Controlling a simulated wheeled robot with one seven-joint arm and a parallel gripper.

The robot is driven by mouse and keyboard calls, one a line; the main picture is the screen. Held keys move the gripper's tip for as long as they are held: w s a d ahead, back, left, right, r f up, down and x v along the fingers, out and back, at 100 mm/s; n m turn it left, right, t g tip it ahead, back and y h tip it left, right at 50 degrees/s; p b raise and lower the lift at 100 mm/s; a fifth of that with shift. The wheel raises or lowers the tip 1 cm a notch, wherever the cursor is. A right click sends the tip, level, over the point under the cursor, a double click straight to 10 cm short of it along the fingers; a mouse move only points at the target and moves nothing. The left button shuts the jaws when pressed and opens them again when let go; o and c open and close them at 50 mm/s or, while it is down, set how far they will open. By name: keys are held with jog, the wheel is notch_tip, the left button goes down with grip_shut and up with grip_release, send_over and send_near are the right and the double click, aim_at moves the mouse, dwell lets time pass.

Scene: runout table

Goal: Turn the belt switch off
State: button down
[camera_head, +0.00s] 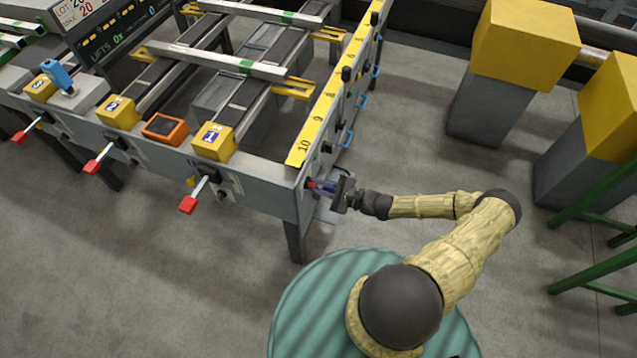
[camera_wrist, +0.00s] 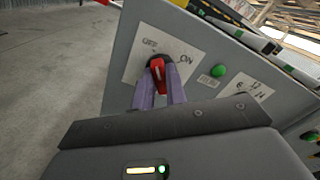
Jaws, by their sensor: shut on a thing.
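The belt switch is a red knob (camera_wrist: 158,76) with a pale line on a black round base, set on a white label on the grey end panel of the table. "OFF" stands above it and "ON" to its right. The knob's upper end points up toward the "OFF" side; I cannot tell whether it is fully there. My gripper (camera_wrist: 159,92) has its two purple fingers on either side of the knob and is shut on it. In the head view my gripper (camera_head: 326,187) meets the table's near right corner, mostly hiding the switch.
A green button (camera_wrist: 218,71) sits right of the switch. Red-tipped levers (camera_head: 188,204) stick out of the table's front. The yellow numbered rail (camera_head: 325,95) tops the right side. Yellow-topped grey blocks (camera_head: 525,45) and a green frame (camera_head: 600,200) stand right. The floor in front is open.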

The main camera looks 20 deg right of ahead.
jog(key=shift+n, duration=0.7)
jog(key=c, duration=1.4)
grip_release()
jog(key=shift+c, duration=0.2)
jog(key=b+v, duration=0.2)
jog(key=v, duration=1.5)
jog(key=shift+s+b, duration=0.15)
jog(key=shift+b, duration=0.25)
jog(key=shift+d, duration=0.1)
